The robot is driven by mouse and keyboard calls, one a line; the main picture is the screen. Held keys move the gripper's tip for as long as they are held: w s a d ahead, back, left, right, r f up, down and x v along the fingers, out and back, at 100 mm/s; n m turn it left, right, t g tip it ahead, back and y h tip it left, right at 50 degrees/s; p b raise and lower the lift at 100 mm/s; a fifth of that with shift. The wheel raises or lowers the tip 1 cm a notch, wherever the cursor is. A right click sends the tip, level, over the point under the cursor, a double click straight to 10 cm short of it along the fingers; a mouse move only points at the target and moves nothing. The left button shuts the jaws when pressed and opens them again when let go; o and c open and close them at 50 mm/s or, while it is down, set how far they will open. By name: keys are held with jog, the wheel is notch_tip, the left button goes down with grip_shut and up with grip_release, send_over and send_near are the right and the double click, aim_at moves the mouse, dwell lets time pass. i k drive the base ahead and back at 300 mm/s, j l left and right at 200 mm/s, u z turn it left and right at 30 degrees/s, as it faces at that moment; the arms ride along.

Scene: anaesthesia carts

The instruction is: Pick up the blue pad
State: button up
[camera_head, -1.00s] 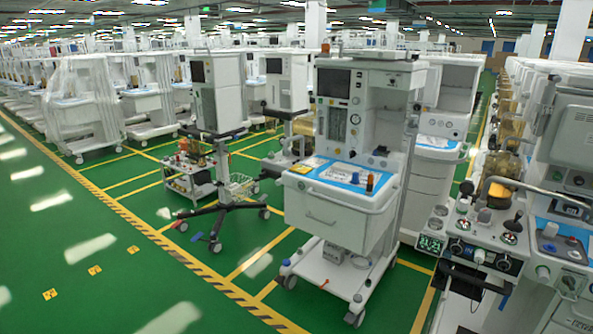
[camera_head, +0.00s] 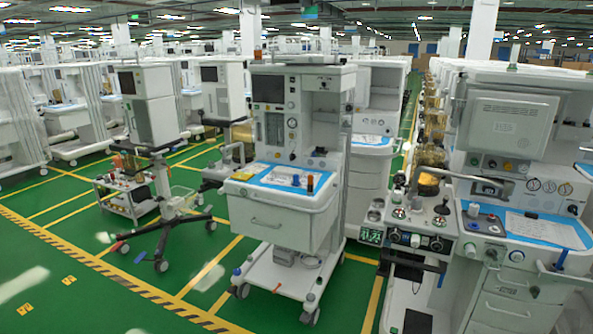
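Several blue surfaces show, and I cannot tell which is the blue pad of the task. One blue pad (camera_head: 256,179) lies on the worktop of the white middle cart (camera_head: 283,222), partly under papers and small items, with a blue and an orange-topped object standing on it. Another blue pad (camera_head: 573,236) covers the worktop of the right cart (camera_head: 505,310), with a white sheet on it. A further blue patch (camera_head: 371,140) shows on a cart behind. My gripper is not in view.
A monitor stand (camera_head: 160,190) on dark legs and a low trolley (camera_head: 128,203) with small items stand left of the middle cart. A control panel (camera_head: 412,238) with knobs adjoins the right cart. Green floor with yellow lines (camera_head: 110,283) is clear at the front left.

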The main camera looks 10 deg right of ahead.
aim_at(295, 183)
jog(key=i+j+z, duration=0.2)
jog(key=i, duration=0.2)
jog(key=i+j+z, duration=0.2)
jog(key=i, duration=0.25)
jog(key=i+j+z, duration=0.2)
jog(key=i+j, duration=0.15)
jog(key=j, duration=0.15)
jog(key=i+j+z, duration=0.2)
jog(key=i+j, duration=0.15)
jog(key=i+j+z, duration=0.2)
jog(key=i+j, duration=0.15)
jog(key=j, duration=0.15)
jog(key=i+j+z, duration=0.2)
jog(key=j, duration=0.3)
jog(key=i+j+z, duration=0.2)
jog(key=j, duration=0.4)
jog(key=i+j+z, duration=0.2)
jog(key=i+j, duration=0.15)
jog(key=j, duration=0.25)
